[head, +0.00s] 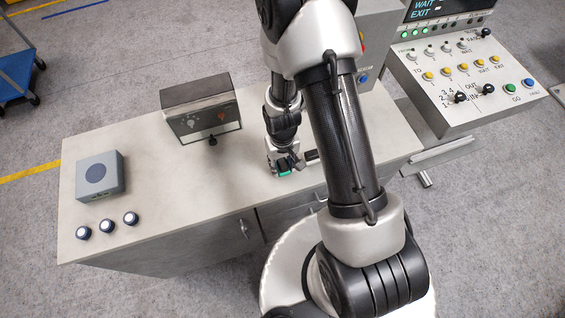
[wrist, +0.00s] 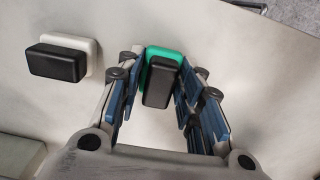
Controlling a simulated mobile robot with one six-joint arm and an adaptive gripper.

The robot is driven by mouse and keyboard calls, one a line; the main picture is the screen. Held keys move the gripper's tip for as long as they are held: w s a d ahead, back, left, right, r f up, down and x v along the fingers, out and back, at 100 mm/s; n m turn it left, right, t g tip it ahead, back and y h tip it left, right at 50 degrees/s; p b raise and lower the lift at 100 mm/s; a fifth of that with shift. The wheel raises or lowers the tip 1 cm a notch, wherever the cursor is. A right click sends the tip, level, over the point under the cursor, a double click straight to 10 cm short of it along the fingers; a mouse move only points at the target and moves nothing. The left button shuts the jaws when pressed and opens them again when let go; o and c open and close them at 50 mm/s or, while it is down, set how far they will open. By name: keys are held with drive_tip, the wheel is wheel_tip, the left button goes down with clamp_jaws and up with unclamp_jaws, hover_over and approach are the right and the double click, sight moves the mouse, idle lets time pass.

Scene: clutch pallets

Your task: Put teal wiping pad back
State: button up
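The teal wiping pad (wrist: 152,52) with a black block handle (wrist: 158,83) lies on the pale bench top in the wrist view. My gripper (wrist: 157,85) is over it, its blue-padded fingers on either side of the handle. The fingers look open, with a narrow gap on the left of the handle and a smaller one on the right. In the head view a bit of the teal pad (head: 285,173) shows under my gripper (head: 283,166); the rest is hidden.
A white pad (wrist: 88,43) with a black handle lies to the left in the wrist view. On the bench top (head: 190,175) stand a dark-topped box (head: 205,118), a grey-blue box (head: 100,176) and three small round knobs (head: 106,226). A button console (head: 460,80) stands at right.

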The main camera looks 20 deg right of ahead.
drive_tip(key=o, duration=0.4)
drive_tip(key=shift+r, duration=0.15)
wheel_tip(320, 180, up, 12)
drive_tip(key=p, duration=0.2)
wheel_tip(320, 180, up, 7)
drive_tip(key=t, duration=0.1)
hover_over(282, 163)
drive_tip(key=s+r+t, duration=0.1)
drive_tip(key=s+r, duration=0.6)
drive_tip(key=r, duration=0.3)
drive_tip(key=s+r+t, duration=0.2)
drive_tip(key=s+r, duration=0.6)
drive_tip(key=r, duration=0.2)
drive_tip(key=shift+d+r+t, duration=0.15)
drive_tip(key=shift+r+t, duration=0.1)
drive_tip(key=shift+t, duration=0.05)
drive_tip(key=shift+w+f, duration=0.1)
